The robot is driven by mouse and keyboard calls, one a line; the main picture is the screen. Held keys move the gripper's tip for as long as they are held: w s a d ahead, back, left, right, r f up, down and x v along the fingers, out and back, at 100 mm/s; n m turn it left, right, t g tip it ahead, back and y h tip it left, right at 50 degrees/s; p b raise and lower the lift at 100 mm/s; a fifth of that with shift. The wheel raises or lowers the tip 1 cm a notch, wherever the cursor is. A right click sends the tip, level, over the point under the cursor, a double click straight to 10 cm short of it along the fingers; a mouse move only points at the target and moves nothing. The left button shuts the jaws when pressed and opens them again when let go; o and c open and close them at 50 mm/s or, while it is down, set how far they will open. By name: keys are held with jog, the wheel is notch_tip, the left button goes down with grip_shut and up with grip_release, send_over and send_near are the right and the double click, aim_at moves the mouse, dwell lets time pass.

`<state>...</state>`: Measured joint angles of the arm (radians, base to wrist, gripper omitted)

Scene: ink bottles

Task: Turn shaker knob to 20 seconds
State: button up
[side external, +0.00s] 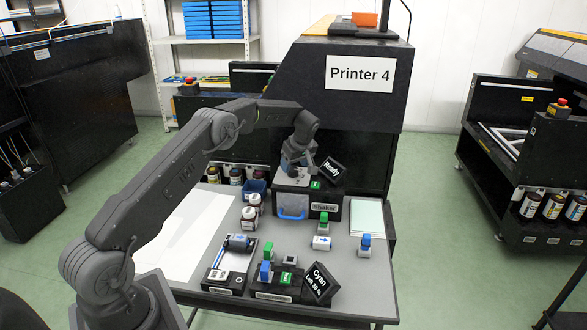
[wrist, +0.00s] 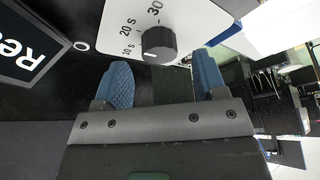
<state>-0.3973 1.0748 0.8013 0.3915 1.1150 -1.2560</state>
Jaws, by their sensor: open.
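The shaker (side external: 310,206) is a dark box with a clear front door and blue handle, at the back of the table in the side view. Its screen (side external: 331,171) reads "Ready". In the wrist view the dark round knob (wrist: 159,42) sits on a white dial plate (wrist: 185,18) marked 10 s, 20 s and 30.
Bottles (side external: 249,217) stand left of the shaker, by a blue bin (side external: 255,188). A second screen (side external: 319,283) reads "Cyan". White paper (side external: 185,235) covers the table's left side. The Printer 4 housing (side external: 340,110) rises behind.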

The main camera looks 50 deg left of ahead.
jog(key=v, duration=1.1)
jog(key=shift+d+r, duration=0.1)
jog(key=shift+d, duration=0.05)
